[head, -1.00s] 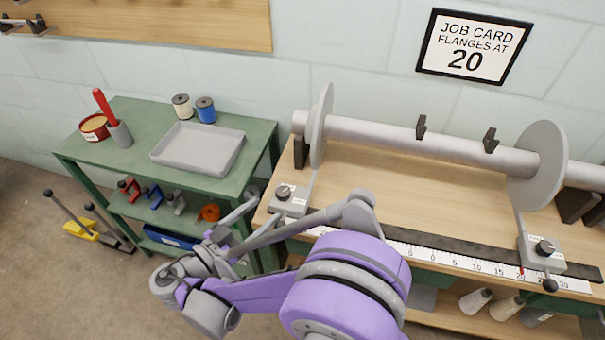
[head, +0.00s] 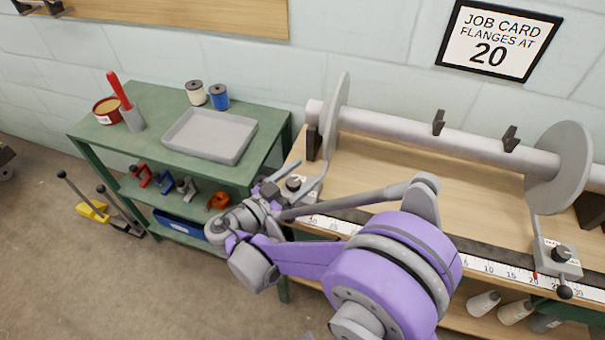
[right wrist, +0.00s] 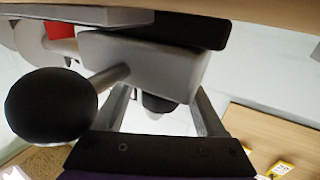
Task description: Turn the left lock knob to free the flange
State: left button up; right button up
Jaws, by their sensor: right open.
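The left lock knob (head: 294,183) is a dark round knob on a grey lock block at the front left of the wooden bench. The left flange (head: 338,125) is a grey disc on the roller, joined to that block by an arm. My right gripper (head: 270,187) is open, just left of the knob and close to the block. In the right wrist view the grey block (right wrist: 140,62) lies across the open fingers, with a black ball handle (right wrist: 52,108) at left. Contact cannot be told. My left gripper is not in view.
The right flange (head: 560,165) has its own lock block (head: 557,262) at the bench's right. A scale strip (head: 335,226) runs along the bench front. A green table (head: 150,95) with a grey tray (head: 208,153) stands at left. My right arm covers part of the bench front.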

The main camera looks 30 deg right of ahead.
grip_shut()
dwell(0.4)
jog(key=shift+n+t, duration=0.4)
jog(key=shift+t, duration=0.2)
jog(key=n+t+y, duration=0.1)
jog(key=t, duration=0.1)
jog(key=w+n+t+y, duration=0.1)
jog(key=n+t, duration=0.1)
jog(key=shift+a+t+y+p, duration=0.15)
jog(key=shift+t+y+p, duration=0.25)
jog(key=shift+w+a+n+t+y, duration=0.15)
jog(key=shift+n+t+y, duration=0.65)
jog(key=shift+n+t, duration=0.05)
jog(key=shift+w+a+n+t+y, duration=0.1)
jog(key=shift+a+n+t+y, duration=0.05)
jog(key=shift+n+t+y, duration=0.7)
jog(key=shift+y, duration=0.25)
grip_release()
jog(key=shift+a, duration=0.1)
